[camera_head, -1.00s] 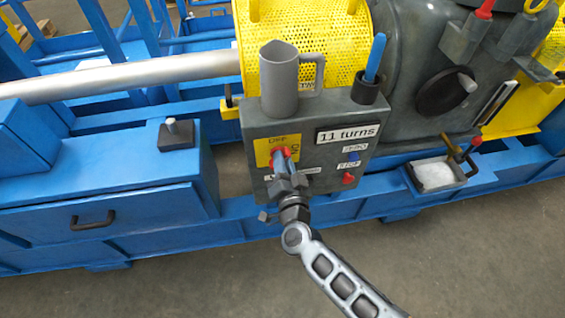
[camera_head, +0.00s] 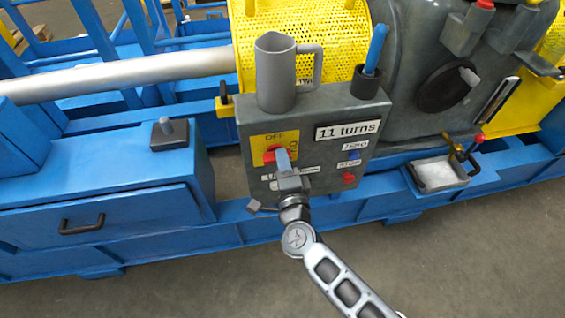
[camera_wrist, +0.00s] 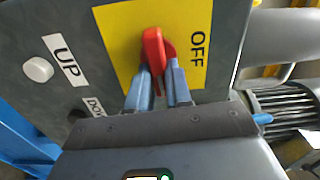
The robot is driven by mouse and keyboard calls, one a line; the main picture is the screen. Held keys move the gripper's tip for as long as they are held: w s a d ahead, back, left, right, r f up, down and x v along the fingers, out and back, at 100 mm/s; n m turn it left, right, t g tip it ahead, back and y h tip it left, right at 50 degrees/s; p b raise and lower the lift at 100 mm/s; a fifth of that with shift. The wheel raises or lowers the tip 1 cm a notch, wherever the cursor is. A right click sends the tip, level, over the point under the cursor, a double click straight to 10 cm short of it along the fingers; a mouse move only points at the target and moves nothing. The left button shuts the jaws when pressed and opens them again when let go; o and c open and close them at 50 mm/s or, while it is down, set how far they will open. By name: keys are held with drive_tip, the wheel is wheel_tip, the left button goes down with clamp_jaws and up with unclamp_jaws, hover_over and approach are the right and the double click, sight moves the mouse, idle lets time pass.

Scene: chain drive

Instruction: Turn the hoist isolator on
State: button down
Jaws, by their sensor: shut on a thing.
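The hoist isolator is a red handle (camera_head: 268,156) on a yellow plate (camera_head: 256,144) on the front of the grey control box (camera_head: 345,108). The plate reads OFF at its top and ON at its right side. My gripper (camera_head: 283,160) is shut on the handle. In the wrist view the two blue fingertips (camera_wrist: 160,82) lie on either side of the red handle (camera_wrist: 153,48). There OFF reads sideways at the right, and the handle's long side runs across the OFF direction, along the line toward the ON side. The ON label is hidden in the wrist view.
A grey mug (camera_head: 276,75) and a black holder (camera_head: 366,82) with a blue-handled tool stand on the box. UP and DOWN buttons sit below the plate; blue and red buttons (camera_head: 349,178) sit right. Open floor lies in front.

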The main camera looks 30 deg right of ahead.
drive_tip(key=shift+w+d+m, duration=0.1)
drive_tip(key=shift+d+m, duration=0.1)
drive_tip(key=shift+m, duration=0.3)
drive_tip(key=c, duration=1)
unclamp_jaws()
drive_tip(key=shift+c, duration=0.2)
drive_tip(key=shift+a, duration=0.1)
drive_tip(key=v, duration=0.8)
drive_tip(key=shift+b, duration=0.3)
